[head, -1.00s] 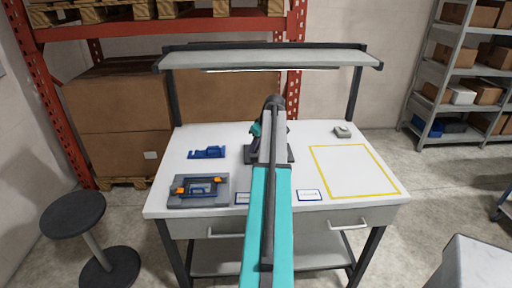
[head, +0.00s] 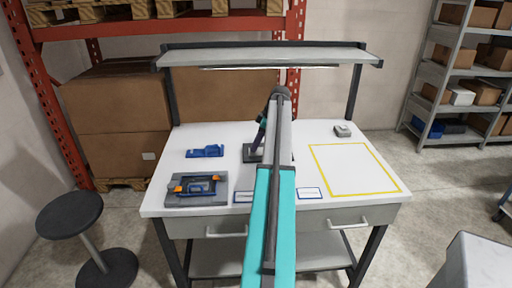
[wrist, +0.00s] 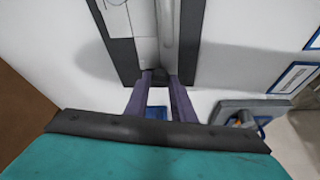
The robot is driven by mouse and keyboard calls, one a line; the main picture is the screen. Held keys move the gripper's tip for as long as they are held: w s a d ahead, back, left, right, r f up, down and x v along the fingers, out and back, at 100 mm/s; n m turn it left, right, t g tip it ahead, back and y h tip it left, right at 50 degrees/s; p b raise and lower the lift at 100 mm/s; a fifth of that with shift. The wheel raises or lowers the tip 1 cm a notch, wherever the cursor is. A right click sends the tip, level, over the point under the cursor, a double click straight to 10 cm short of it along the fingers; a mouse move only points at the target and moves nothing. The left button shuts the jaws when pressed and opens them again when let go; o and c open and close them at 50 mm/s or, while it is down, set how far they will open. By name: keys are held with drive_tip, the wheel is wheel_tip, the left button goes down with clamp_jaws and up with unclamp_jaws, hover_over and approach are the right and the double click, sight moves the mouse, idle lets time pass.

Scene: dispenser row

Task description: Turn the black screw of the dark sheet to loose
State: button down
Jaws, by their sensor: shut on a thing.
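The dark sheet (wrist: 120,42) shows in the wrist view, with a white strip and a grey rod over its middle. In the head view a dark flat piece (head: 251,154), seemingly the same sheet, lies mid-table, partly hidden by my arm. The black screw (wrist: 158,75) seems to be the small dark part at the sheet's near edge, between my fingertips. My gripper (wrist: 160,80) is shut on it. The fingers hide much of the screw, so how far it is turned cannot be seen. In the head view my arm covers most of the gripper.
A grey fixture (head: 187,200) with blue and orange parts lies front left, with a blue bracket (head: 205,151) behind it. A yellow-outlined area (head: 356,170) at right is empty. A shelf (head: 270,57) spans the table's back.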

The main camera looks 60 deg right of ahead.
drive_tip(key=shift+d+f+n+g+y+b, duration=0.15)
drive_tip(key=shift+n+g+y+b, duration=0.2)
drive_tip(key=shift+n, duration=0.85)
drive_tip(key=c, duration=1.5)
unclamp_jaws()
drive_tip(key=shift+r, duration=0.2)
drive_tip(key=b+v, duration=0.2)
drive_tip(key=v, duration=1.1)
drive_tip(key=shift+s+d+r, duration=0.15)
drive_tip(key=shift+s+r, duration=0.05)
drive_tip(key=shift+s, duration=0.05)
